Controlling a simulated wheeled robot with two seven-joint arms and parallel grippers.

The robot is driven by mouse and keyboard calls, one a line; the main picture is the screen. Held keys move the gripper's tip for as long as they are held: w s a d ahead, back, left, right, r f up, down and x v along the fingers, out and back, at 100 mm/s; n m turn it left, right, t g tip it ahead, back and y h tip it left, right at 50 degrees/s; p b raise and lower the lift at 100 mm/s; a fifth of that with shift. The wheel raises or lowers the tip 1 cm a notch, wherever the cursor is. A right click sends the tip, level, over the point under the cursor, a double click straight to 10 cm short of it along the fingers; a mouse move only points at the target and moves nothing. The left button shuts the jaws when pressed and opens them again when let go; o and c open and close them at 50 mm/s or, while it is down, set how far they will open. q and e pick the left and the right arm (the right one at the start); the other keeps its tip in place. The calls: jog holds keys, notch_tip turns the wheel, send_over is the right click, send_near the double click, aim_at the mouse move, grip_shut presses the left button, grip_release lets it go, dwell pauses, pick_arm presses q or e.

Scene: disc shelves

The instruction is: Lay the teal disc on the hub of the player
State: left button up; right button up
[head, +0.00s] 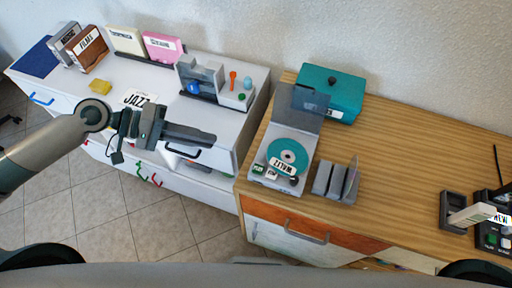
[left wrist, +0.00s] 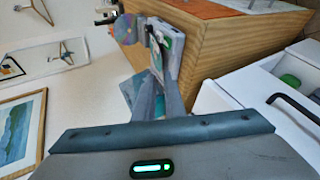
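The teal disc (head: 288,157) lies flat on the player (head: 264,178), label side up, with a white label reading WALTZ on or beside its near edge. Its centre hole sits around the hub, as far as I can tell. The player's grey lid (head: 297,108) stands open behind it. My left gripper (head: 214,139) is left of the player, apart from it, over the front of the white cabinet. It holds nothing, and its fingers show a narrow gap in the left wrist view (left wrist: 160,95). The player (left wrist: 170,45) appears beyond them there. My right gripper is out of view.
A teal box (head: 331,92) stands behind the player. A grey slotted rack (head: 336,181) is close on its right. Several cases and a small organiser (head: 203,78) stand on the white cabinet (head: 75,88). The wooden top (head: 405,150) is clear between the rack and the right-hand devices.

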aim_at(269, 154)
pick_arm(q)
jog(key=p+x, duration=0.5)
jog(key=x, duration=1)
jog(key=shift+r+p, duration=0.2)
jog(key=shift+p, duration=0.1)
jog(key=shift+d+f, duration=0.35)
jog(key=shift+d, duration=0.2)
jog(key=shift+d+f, duration=0.15)
grip_shut()
jog(key=shift+w, duration=0.1)
